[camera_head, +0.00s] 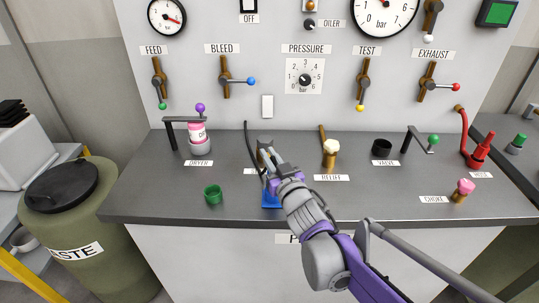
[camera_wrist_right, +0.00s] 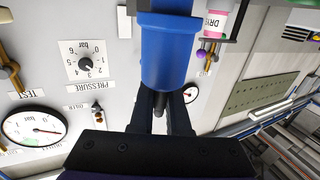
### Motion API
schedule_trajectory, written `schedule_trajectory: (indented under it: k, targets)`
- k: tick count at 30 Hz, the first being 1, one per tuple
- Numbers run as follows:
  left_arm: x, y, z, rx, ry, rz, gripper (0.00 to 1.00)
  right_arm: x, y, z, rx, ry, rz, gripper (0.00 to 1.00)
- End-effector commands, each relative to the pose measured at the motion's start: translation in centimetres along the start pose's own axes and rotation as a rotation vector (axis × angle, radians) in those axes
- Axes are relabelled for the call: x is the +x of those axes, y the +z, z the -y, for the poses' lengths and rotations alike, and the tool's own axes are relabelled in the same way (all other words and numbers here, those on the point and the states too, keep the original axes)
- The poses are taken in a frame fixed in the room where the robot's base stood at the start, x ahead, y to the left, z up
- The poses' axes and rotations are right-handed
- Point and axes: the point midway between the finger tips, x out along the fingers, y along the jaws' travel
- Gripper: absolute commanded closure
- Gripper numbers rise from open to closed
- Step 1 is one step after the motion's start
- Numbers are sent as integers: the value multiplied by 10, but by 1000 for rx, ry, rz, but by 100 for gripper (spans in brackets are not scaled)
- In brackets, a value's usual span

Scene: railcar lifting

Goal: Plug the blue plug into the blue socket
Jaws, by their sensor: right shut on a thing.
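My right gripper (camera_head: 270,183) is over the middle of the counter, with its arm coming in from the lower right. In the right wrist view its dark fingers (camera_wrist_right: 160,110) are shut on the blue plug (camera_wrist_right: 168,60), a thick blue cylinder with a wider collar. A dark stub shows between the fingers. In the head view a blue part (camera_head: 271,199) shows just below the gripper, close to the counter. I cannot tell whether it is the plug or the socket, or whether they touch. The wrist hides much of this spot. My left gripper is not in view.
The grey counter (camera_head: 140,200) holds a green cup-like fitting (camera_head: 213,194) left of the gripper and a cream-topped brown fitting (camera_head: 330,152) right of it. A dark cable (camera_head: 249,145) rises behind. The gauge panel (camera_head: 205,75) stands at the back.

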Motion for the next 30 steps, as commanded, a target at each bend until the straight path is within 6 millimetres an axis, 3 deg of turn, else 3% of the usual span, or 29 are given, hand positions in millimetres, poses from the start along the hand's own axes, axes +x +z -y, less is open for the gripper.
schedule_trajectory:
  k: [23,24,29,30]
  targets:
    - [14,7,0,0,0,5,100,0,20,0,1,0,0,100]
    - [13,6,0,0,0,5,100,0,20,0,1,0,0,80]
    - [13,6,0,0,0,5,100,0,19,0,0,0,0,52]
    - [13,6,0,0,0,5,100,0,19,0,0,0,0,51]
